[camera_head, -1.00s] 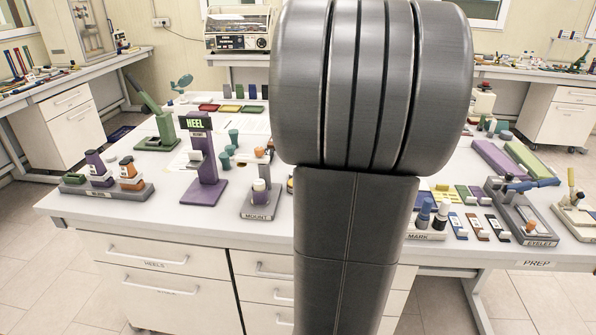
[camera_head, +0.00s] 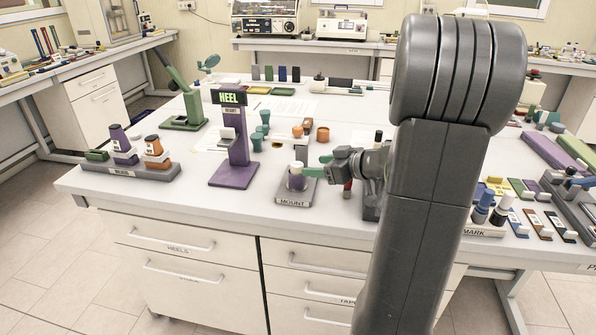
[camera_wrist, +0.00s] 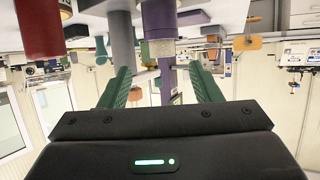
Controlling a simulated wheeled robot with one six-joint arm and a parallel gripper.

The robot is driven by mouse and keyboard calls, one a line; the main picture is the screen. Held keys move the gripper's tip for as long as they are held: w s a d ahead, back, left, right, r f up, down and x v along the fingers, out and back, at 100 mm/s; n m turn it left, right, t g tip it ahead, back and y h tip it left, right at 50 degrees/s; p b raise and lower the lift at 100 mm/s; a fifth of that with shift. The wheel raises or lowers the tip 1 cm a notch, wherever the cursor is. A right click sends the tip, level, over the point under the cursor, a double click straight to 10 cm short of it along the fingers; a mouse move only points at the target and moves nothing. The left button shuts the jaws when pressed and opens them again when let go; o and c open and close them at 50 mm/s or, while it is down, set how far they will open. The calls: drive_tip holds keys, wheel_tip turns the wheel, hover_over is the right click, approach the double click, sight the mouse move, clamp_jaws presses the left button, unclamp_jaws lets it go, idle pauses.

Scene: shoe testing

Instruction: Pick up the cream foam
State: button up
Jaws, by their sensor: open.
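The cream foam (camera_head: 296,169) appears as a small pale piece on top of a purple cylinder at the station labelled MOUNT (camera_head: 292,201). In the wrist view, which looks upside down, the cream foam (camera_wrist: 161,47) shows as a pale band at the end of the purple cylinder (camera_wrist: 158,18). My gripper (camera_head: 320,165) is just right of the foam at about its height. Its green fingers are open, one on each side of the foam in the wrist view, with no visible contact. How far the foam lies from the fingertips is hard to tell.
The purple HEEL stand (camera_head: 234,145) is left of the mount. Teal cups (camera_head: 257,137) and orange pieces (camera_head: 298,131) stand behind it. A red item (camera_wrist: 38,25) is close beside my gripper. The MARK station (camera_head: 483,215) is to the right.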

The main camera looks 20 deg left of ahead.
sight(299, 165)
drive_tip(key=shift+b+x, duration=0.4)
drive_tip(key=shift+x, duration=3.45)
drive_tip(key=shift+s+r, duration=0.1)
drive_tip(key=shift+r, duration=0.05)
drive_tip(key=shift+c, duration=0.5)
drive_tip(key=c, duration=1)
